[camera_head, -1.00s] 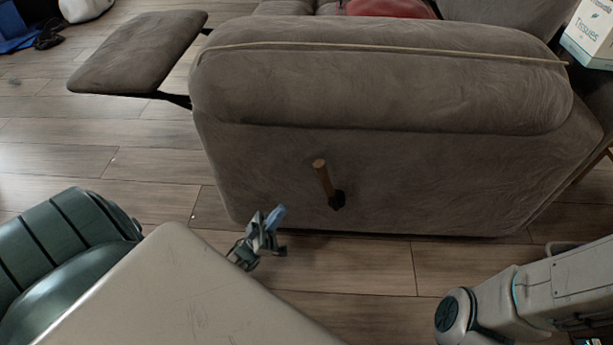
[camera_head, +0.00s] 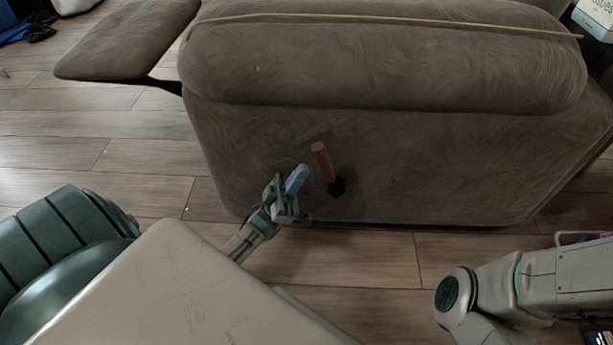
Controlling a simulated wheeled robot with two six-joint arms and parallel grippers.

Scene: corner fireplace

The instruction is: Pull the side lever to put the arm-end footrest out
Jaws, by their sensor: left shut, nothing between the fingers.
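The side lever (camera_head: 323,162) is a wooden handle on a dark mount, on the side of the grey-brown sofa (camera_head: 400,160). It tilts up and to the left. The footrest (camera_head: 128,38) sticks out flat from the left end of the sofa, on a dark support arm. My left gripper (camera_head: 297,180), with blue fingertips, is shut and empty. In the picture it is just left of the lever, with a small gap between them. My right arm (camera_head: 500,295) shows at the lower right, but its gripper is not in view.
Wood-plank floor (camera_head: 350,265) lies clear in front of the sofa and on the left below the footrest. A tissue box (camera_head: 596,18) stands at the top right. A white object (camera_head: 72,5) and blue things (camera_head: 12,25) lie at the top left.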

